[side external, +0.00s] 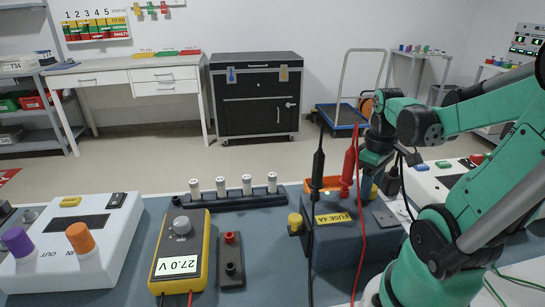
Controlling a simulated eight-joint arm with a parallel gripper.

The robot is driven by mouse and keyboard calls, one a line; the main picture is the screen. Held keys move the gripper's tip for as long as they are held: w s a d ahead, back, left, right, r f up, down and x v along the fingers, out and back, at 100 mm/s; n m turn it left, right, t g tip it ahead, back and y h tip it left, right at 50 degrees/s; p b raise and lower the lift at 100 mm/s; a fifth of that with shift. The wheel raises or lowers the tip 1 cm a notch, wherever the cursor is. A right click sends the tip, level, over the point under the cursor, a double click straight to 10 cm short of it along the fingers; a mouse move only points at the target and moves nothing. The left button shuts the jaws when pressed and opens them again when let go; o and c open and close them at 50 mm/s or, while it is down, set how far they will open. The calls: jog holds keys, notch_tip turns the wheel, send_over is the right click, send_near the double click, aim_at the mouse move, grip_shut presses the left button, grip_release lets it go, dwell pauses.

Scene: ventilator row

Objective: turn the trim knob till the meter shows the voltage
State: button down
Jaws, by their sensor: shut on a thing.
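The yellow meter (180,250) lies at the front, left of centre. A black probe (318,165) and a red probe (348,168) stand upright at the box, near an orange ring-shaped part. My gripper (369,182) points down at the box's back right, just right of the red probe. It is shut on a small part there that looks like the trim knob; the fingers mostly hide it, and its turn angle cannot be read.
A black rack (235,203) with several white-topped cylinders stands behind the meter. A black block with a red socket (231,260) is right of the meter. A white device with purple and orange knobs (75,245) is at left. Red and black leads cross the box's front.

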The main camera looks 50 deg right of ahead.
jog(key=shift+c, duration=2.1)
grip_release()
jog(key=shift+a+r, duration=0.1)
jog(key=shift+r, duration=2.7)
